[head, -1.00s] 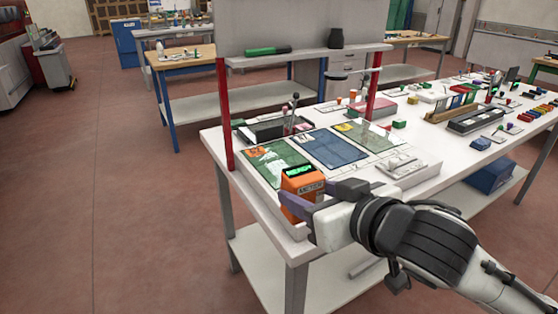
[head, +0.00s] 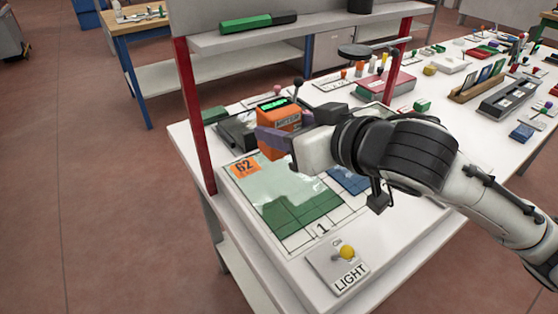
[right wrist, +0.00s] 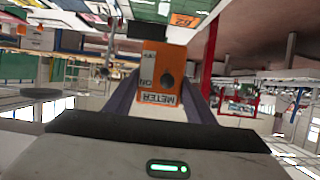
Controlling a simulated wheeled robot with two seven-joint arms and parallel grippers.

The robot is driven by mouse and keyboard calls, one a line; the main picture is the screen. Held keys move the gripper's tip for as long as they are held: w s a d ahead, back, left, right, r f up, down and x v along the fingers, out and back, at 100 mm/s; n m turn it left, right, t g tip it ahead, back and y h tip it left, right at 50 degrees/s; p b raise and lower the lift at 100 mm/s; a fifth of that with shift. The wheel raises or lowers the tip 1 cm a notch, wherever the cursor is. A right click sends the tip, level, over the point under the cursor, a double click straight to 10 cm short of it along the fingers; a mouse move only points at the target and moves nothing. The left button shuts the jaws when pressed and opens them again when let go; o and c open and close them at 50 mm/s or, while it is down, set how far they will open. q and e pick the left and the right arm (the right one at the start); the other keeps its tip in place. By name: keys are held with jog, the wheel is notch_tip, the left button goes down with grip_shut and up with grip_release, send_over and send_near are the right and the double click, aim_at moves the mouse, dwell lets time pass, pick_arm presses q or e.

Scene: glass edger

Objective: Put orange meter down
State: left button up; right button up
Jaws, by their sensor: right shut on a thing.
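The orange meter (head: 279,115) has a lit green display on top and "METER" lettering on its side. My right gripper (head: 272,140) is shut on it, with purple fingers on either side. In the right wrist view the meter (right wrist: 158,75) sits between the two fingers, appearing upside down. In the head view the meter shows over the far part of the panel marked 1 (head: 285,190), near a dark tray (head: 238,132). I cannot tell whether its underside touches anything. My left gripper is not in view.
A LIGHT switch plate (head: 338,268) with a yellow knob is at the near corner of the white table. A red post (head: 194,115) rises at the left edge, holding a shelf (head: 320,32) with a green-and-black tool (head: 258,21). A red box (head: 385,90) stands farther back.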

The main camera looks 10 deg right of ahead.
jog(key=f, duration=0.2)
jog(key=f+b, duration=0.1)
jog(key=f, duration=0.4)
jog(key=shift+s+f, duration=0.25)
jog(key=shift+f, duration=0.15)
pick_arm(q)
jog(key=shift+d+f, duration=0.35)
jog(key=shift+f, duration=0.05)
pick_arm(e)
jog(key=shift+f, duration=0.1)
jog(key=o, duration=1.2)
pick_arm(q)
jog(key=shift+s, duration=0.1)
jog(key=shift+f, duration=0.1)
